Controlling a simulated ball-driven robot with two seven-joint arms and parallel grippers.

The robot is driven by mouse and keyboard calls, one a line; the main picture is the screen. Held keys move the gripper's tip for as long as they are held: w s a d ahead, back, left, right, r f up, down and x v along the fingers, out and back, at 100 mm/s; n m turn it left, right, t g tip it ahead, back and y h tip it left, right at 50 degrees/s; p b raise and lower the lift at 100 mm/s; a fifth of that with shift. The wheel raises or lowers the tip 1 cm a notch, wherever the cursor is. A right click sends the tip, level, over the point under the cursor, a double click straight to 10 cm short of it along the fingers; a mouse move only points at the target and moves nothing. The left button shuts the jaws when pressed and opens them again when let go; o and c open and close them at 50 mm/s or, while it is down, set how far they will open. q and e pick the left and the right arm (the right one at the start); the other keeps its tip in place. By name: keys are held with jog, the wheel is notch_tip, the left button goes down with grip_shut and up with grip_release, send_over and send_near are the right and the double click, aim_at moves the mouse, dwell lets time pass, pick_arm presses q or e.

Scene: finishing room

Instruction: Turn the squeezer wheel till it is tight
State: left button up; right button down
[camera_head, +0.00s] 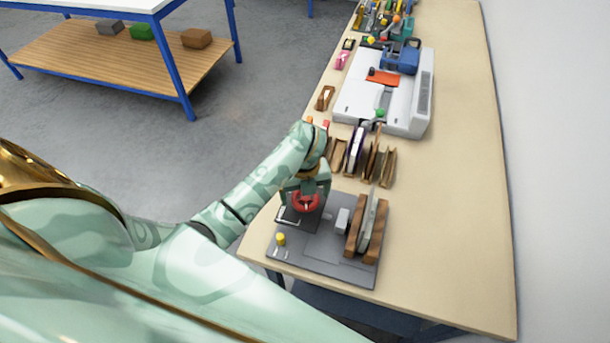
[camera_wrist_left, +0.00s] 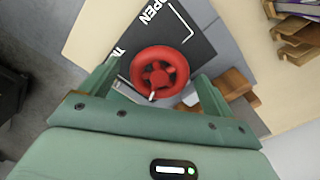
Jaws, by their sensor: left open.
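The red squeezer wheel (camera_head: 306,203) sits on a dark plate on the grey squeezer base (camera_head: 322,262). My left gripper (camera_head: 305,188) is over the wheel, partly covering it in the head view. In the left wrist view the wheel (camera_wrist_left: 160,73) lies between the two spread fingers of my left gripper (camera_wrist_left: 158,80), with a gap to each; the jaws are open. A small white mark shows at the wheel's lower rim. White lettering "OPEN" and a second, partly hidden word mark the plate. My right gripper is out of view.
Wooden blocks (camera_head: 356,243) with a thin grey piece between them stand on the base beside a light block (camera_head: 342,220). A yellow knob (camera_head: 281,239) is at the front left. Several wooden holders and a white machine (camera_head: 411,110) stand farther back. The bench's right side is clear.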

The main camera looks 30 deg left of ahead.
pick_arm(q)
jog(key=c, duration=1)
jog(key=shift+d+r+m+p, duration=0.15)
jog(key=shift+r+m+p, duration=0.15)
jog(key=shift+m+p, duration=0.35)
jog(key=shift+w+f+m+p, duration=0.1)
jog(key=shift+m+p, duration=0.4)
jog(key=shift+m, duration=0.65)
jog(key=shift+f+m, duration=0.1)
jog(key=shift+m, duration=0.5)
jog(key=o, duration=1)
